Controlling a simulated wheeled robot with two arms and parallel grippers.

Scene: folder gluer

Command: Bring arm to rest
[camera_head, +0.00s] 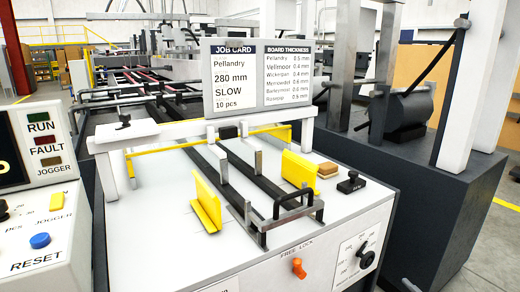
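Neither of my arms or grippers shows in the head view. In front of me is the white-topped folder gluer table (160,230), with two yellow angled guides (206,203) and (299,169) on either side of dark rails (250,180). A black handle (292,205) stands at the near end of the rails. An orange knob (298,268) labelled FREE LOCK and a black dial (365,258) are on the front face.
A control panel (40,215) with a blue RESET button (40,241) stands at the left. A job card board (233,78) stands above a white crossbar (200,129). A dark machine block (440,190) with a black motor (402,112) is at the right. Brown pads (327,170) lie by the right guide.

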